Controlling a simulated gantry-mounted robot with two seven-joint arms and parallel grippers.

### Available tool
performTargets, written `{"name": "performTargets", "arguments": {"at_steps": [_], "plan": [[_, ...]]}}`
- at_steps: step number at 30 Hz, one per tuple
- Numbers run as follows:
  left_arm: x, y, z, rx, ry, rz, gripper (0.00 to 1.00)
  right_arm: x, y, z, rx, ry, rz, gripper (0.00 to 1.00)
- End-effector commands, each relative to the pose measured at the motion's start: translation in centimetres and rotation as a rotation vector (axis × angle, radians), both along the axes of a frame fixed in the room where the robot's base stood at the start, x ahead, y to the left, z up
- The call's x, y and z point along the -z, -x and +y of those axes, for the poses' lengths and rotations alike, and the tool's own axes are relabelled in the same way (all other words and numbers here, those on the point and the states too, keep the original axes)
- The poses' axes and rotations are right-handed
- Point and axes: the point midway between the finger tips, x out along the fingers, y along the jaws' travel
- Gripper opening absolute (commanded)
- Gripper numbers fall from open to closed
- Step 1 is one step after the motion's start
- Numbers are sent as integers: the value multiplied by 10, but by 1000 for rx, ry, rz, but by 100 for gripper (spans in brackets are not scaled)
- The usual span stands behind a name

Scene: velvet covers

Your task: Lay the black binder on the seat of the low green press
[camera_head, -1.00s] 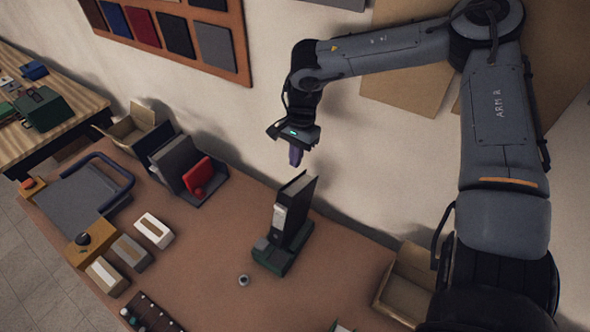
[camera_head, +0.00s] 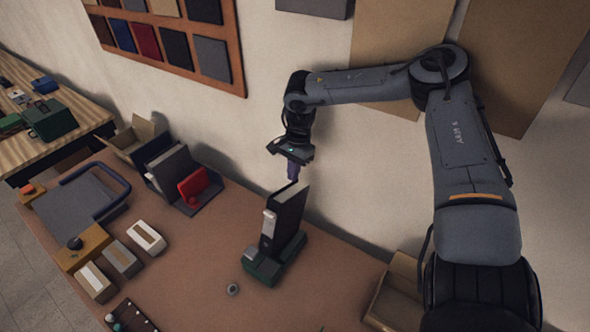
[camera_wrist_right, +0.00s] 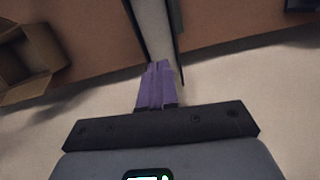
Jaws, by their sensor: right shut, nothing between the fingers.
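The black binder (camera_head: 287,217) stands upright in the low green press (camera_head: 268,269), near the middle of the brown table, with its pale spine label facing left. The binder's lower edge is partly hidden by the press. My right gripper (camera_head: 293,174) is shut and empty, with its purple fingers pointing down just above the binder's top edge. In the right wrist view, the shut fingers (camera_wrist_right: 156,82) are at the near end of the binder (camera_wrist_right: 157,28). I cannot tell whether they touch it. My left gripper is not in view.
A rack with a red book (camera_head: 193,186) stands at the left, beside an open cardboard box (camera_head: 128,142). A small grey knob (camera_head: 232,289) sits before the press. Another open box (camera_head: 391,304) is at right.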

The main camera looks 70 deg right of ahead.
Motion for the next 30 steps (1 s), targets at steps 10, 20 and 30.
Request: {"name": "performTargets", "arguments": {"at_steps": [10,20,30], "plan": [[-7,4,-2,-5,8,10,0,0,-16,66,-5,-1,3,0],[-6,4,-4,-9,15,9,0,14,-22,82,0,1,0,0],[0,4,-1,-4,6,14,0,18,-20,82,1,0,4,0]]}}
